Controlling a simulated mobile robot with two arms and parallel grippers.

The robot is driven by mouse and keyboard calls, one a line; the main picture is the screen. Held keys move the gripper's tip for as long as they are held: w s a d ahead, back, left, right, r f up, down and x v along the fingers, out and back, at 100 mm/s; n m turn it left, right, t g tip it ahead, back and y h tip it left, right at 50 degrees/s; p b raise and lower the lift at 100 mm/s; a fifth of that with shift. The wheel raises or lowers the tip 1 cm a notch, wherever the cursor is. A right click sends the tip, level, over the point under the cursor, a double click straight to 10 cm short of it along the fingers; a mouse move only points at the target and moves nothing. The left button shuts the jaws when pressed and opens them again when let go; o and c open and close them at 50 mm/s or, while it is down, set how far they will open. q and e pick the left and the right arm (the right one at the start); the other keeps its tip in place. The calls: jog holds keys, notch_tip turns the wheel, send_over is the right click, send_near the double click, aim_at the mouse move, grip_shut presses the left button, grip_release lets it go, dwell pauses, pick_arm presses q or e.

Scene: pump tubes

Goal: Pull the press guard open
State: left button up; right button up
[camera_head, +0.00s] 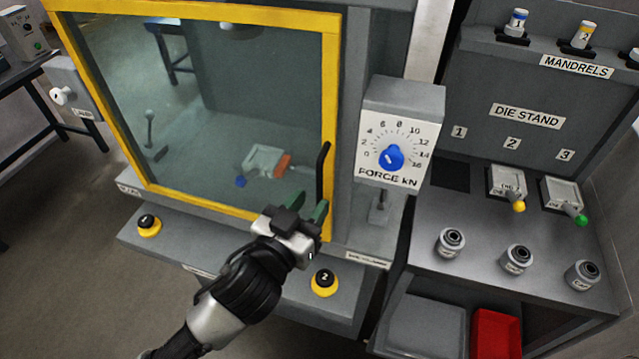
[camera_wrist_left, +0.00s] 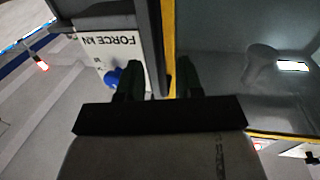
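The press guard (camera_head: 333,100) is a clear panel in a yellow frame, and it appears closed across the front of the grey press. Its black upright handle (camera_head: 323,170) is on the right side of the frame. My left gripper (camera_head: 308,207) is at the lower end of this handle, with its green-padded fingers apart. In the left wrist view the open fingers (camera_wrist_left: 159,80) straddle the line of the guard's yellow edge (camera_wrist_left: 168,45). A dark strip, perhaps the handle, shows between them; I cannot tell whether they touch it. My right gripper is not in view.
A force dial box (camera_head: 400,130) with a blue knob juts out right of the guard. Yellow-ringed buttons (camera_head: 149,226) (camera_head: 324,283) sit on the ledge below. The die stand (camera_head: 520,220) is at the right, with a red bin (camera_head: 497,334) beneath. Floor is clear at lower left.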

aim_at(318, 195)
pick_arm(q)
jog(key=shift+p+x, duration=0.35)
jog(key=shift+x, duration=1.55)
grip_shut()
